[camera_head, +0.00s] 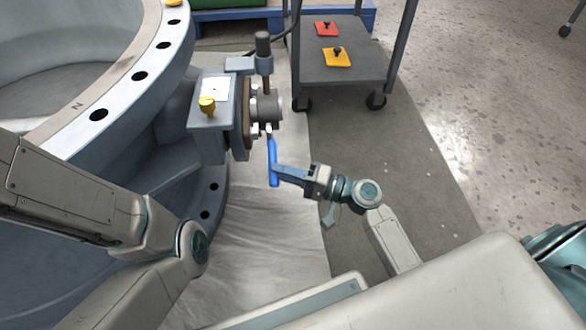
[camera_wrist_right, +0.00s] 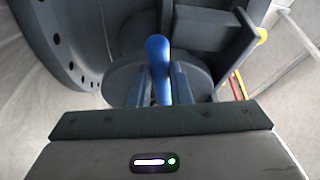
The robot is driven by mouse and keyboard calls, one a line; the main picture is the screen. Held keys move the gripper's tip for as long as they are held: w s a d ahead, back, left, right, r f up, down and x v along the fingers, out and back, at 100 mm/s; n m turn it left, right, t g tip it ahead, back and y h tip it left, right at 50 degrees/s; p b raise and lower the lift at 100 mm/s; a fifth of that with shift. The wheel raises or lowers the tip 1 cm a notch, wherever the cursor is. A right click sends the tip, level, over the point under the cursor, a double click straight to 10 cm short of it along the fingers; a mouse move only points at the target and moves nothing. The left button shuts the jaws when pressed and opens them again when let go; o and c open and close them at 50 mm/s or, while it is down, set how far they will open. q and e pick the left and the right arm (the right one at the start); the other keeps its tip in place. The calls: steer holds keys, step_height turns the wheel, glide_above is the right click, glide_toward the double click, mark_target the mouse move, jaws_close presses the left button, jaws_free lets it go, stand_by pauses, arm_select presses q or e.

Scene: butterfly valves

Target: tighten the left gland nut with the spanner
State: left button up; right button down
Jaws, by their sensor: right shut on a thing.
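The blue spanner (camera_head: 272,152) is held roughly upright in the head view, below the valve's grey gearbox and shaft end. My right gripper (camera_head: 277,172) is shut on its lower part. Its upper end is close to the small gland fittings (camera_head: 256,131) under the grey cylinder; I cannot tell whether it touches or sits on a nut. In the right wrist view the spanner (camera_wrist_right: 158,60) stands between the fingers, in front of a round grey flange (camera_wrist_right: 118,82). The left gland nut cannot be told apart there. My left arm shows at the left, but its gripper is out of view.
The valve's large flanged ring (camera_head: 150,85) fills the left side. A grey box with a yellow knob (camera_head: 207,103) sits beside the shaft. A grey cart (camera_head: 345,68) with red and yellow tags stands behind. Floor to the right (camera_head: 470,130) is clear.

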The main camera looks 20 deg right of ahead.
mark_target(270, 173)
steer(key=shift+a, duration=0.25)
steer(key=shift+w+a, duration=0.1)
steer(key=shift+a, duration=0.3)
stand_by(0.5)
steer(key=shift+w+a, duration=0.15)
steer(key=shift+a, duration=0.25)
steer(key=shift+a, duration=0.15)
steer(key=shift+w+a, duration=0.1)
steer(key=shift+a, duration=0.25)
stand_by(0.6)
steer(key=shift+r, duration=0.1)
stand_by(0.3)
